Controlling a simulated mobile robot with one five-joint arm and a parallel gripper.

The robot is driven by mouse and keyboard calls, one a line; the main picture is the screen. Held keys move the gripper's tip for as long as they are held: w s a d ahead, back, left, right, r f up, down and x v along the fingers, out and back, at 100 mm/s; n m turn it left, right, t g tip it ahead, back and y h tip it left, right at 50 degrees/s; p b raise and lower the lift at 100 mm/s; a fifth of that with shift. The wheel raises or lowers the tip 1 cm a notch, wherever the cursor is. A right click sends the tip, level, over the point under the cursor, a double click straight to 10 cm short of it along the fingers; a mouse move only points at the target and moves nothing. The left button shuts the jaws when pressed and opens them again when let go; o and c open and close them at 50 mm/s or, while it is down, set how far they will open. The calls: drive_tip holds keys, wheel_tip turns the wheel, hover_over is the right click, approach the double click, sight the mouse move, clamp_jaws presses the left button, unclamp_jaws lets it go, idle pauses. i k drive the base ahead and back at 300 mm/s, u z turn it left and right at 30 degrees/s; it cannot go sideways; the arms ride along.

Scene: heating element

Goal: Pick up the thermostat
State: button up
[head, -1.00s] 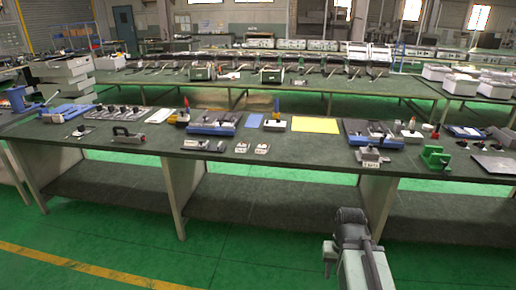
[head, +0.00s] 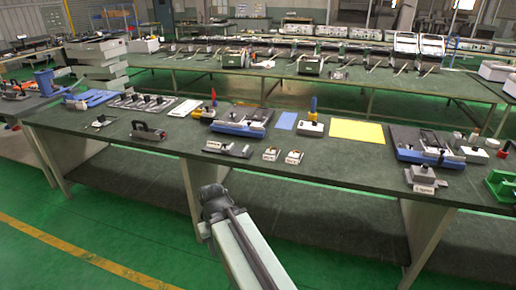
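My arm rises from the bottom of the head view, and my gripper (head: 208,208) is at its far end, in front of the near bench's front edge and below its top. Its fingers are too small and dark to tell open from shut. I cannot tell for sure which item is the thermostat. Two small pale box-like parts with dark tops, a left one (head: 270,154) and a right one (head: 294,157), lie near the front edge of the bench. A grey block with a label (head: 422,179) stands further right at the same edge. My gripper is apart from all of these.
The long green-topped bench (head: 340,172) bears blue fixtures (head: 245,120), a yellow sheet (head: 357,131), a blue sheet (head: 285,121) and a black-handled tool (head: 148,131). A green vise-like part (head: 502,186) stands far right. The green floor before the bench is clear.

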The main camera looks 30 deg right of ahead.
sight(292, 158)
drive_tip(key=u, duration=0.4)
drive_tip(key=i, duration=1.7)
drive_tip(key=u, duration=0.05)
